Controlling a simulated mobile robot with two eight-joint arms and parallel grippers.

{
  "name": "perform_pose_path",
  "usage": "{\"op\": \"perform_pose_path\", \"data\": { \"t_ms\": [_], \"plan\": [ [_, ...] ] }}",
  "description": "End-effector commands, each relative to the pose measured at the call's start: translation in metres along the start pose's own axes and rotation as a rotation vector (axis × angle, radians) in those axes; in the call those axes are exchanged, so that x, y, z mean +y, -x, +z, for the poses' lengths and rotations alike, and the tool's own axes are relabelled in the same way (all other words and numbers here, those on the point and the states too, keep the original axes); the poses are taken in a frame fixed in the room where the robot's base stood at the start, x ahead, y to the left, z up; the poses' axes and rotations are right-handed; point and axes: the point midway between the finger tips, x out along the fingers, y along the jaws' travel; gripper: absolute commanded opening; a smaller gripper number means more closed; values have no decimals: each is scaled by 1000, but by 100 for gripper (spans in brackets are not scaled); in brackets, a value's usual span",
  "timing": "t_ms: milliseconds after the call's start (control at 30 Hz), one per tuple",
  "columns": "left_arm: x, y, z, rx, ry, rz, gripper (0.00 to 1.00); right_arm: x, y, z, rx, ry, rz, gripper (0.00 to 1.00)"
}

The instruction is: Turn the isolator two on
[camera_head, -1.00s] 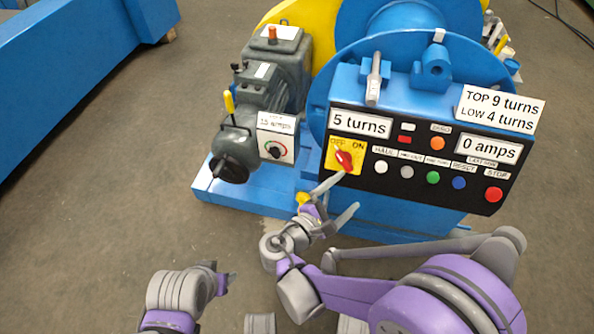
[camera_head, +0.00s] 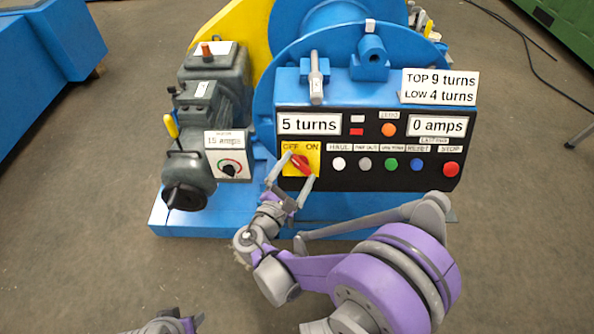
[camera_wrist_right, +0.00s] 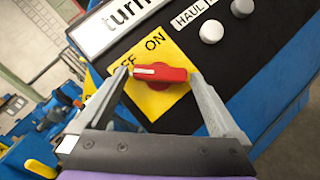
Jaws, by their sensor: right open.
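The isolator is a red rotary knob (camera_head: 300,163) on a yellow plate (camera_head: 284,170) marked OFF and ON, at the left end of the black control panel. In the right wrist view the knob (camera_wrist_right: 165,76) lies between my right fingertips, its white mark toward the OFF side. My right gripper (camera_head: 297,167) is open, with one finger on each side of the knob; it also shows in the wrist view (camera_wrist_right: 158,76). I cannot tell whether the fingers touch it. My left gripper (camera_head: 185,322) is only partly visible at the bottom edge.
The panel's displays read 5 turns (camera_head: 309,125) and 0 amps (camera_head: 437,126). A row of push buttons runs right of the isolator, ending in a red stop button (camera_head: 450,168). Floor (camera_head: 80,220) is clear at left.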

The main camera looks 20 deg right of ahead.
Motion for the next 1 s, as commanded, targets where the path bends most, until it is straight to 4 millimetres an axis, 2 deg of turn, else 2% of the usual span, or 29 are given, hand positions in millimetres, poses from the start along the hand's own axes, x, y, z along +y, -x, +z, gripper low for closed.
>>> {"op": "perform_pose_path", "data": {
  "t_ms": [300, 367, 733, 1000],
  "plan": [
    [0, 0, 0, 0, 0, 0, 52, 0, -4, 0, 0, 0, 0, 100],
    [0, 0, 0, 0, 0, 0, 52, 0, -3, 0, 0, 0, 0, 91],
    [0, 0, 0, 0, 0, 0, 52, 0, -3, 0, 0, -1, 0, 26],
    [0, 3, 0, 0, 0, 0, 52, 1, -3, 1, 0, -25, -17, 26]
  ]
}}
